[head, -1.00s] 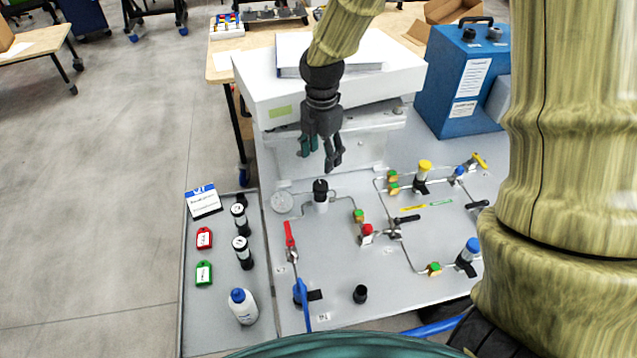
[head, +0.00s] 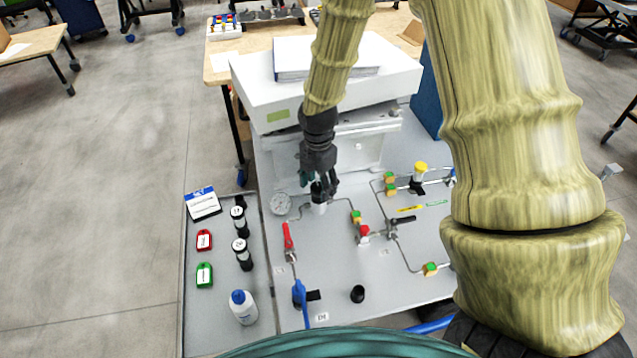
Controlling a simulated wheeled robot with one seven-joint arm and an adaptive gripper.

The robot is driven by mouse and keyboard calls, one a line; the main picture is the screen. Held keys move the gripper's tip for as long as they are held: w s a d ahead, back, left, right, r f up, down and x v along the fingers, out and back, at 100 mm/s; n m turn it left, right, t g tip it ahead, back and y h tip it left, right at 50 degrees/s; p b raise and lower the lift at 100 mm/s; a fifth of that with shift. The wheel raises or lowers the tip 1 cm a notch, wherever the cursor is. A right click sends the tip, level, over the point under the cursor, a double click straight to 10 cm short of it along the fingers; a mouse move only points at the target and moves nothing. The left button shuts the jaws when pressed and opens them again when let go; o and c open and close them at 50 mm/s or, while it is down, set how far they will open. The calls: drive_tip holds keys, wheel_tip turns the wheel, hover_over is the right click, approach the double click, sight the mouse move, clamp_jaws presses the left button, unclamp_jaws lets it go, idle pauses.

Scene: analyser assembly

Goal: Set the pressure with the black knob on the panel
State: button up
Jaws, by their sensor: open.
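The black knob (head: 317,189) sits on top of a pale regulator body (head: 318,208) on the grey panel (head: 345,268). My gripper (head: 320,187) points down over the knob, with its open fingers at the knob's height and partly hiding it. I cannot tell whether the fingers touch it. A round pressure gauge (head: 280,204) with a pale dial stands just left of the regulator; its reading is too small to make out.
A red-handled valve (head: 288,236), a blue handle (head: 300,293), a red knob (head: 363,232) and a yellow-topped valve (head: 420,170) stand on the panel among thin pipes. A white box (head: 385,80) rises behind my gripper.

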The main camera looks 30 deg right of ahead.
drive_tip(key=shift+f, duration=0.2)
drive_tip(key=c, duration=1)
drive_tip(key=shift+c, duration=0.2)
